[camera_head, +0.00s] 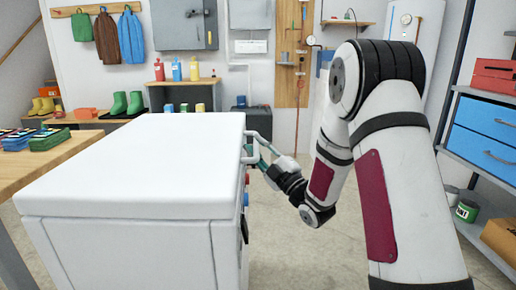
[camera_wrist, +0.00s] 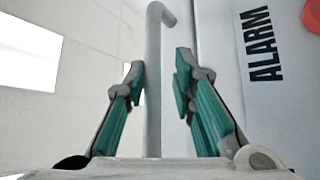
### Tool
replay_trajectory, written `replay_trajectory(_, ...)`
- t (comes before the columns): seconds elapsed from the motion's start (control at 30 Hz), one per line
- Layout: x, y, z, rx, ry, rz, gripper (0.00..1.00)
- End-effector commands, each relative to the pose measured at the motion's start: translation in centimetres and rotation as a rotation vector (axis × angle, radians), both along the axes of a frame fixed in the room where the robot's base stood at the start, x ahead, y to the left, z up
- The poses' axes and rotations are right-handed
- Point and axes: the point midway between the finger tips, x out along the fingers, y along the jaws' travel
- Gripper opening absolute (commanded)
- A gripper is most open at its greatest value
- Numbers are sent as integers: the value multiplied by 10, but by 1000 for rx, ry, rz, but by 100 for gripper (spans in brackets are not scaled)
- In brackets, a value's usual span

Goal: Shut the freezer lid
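The white chest freezer (camera_head: 120,255) stands left of centre in the head view. Its lid (camera_head: 140,165) looks level and close over the body; I cannot tell whether a small gap is left at the front edge. A grey bar handle (camera_head: 257,137) sticks out on the freezer's right side, and it also shows in the wrist view (camera_wrist: 153,80). My gripper (camera_wrist: 160,80) is open, with its green fingers on either side of the handle and space between. In the head view my gripper (camera_head: 262,152) is at the handle, partly hidden.
The freezer's panel (camera_wrist: 235,70) carries the word ALARM. A wooden table (camera_head: 60,160) stands close on the left. A low bench with green boots (camera_head: 127,104) is at the back. Shelving with blue drawers (camera_head: 485,140) is on the right. Bare floor (camera_head: 300,250) lies right of the freezer.

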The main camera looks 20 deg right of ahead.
Motion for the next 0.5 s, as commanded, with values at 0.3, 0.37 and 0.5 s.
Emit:
replay_trajectory(0.3,-45,-15,-22,3,7,2,21)
replay_trajectory(0.37,-55,-20,-27,2,7,0,21)
replay_trajectory(0.5,-78,-29,-37,2,9,-3,21)
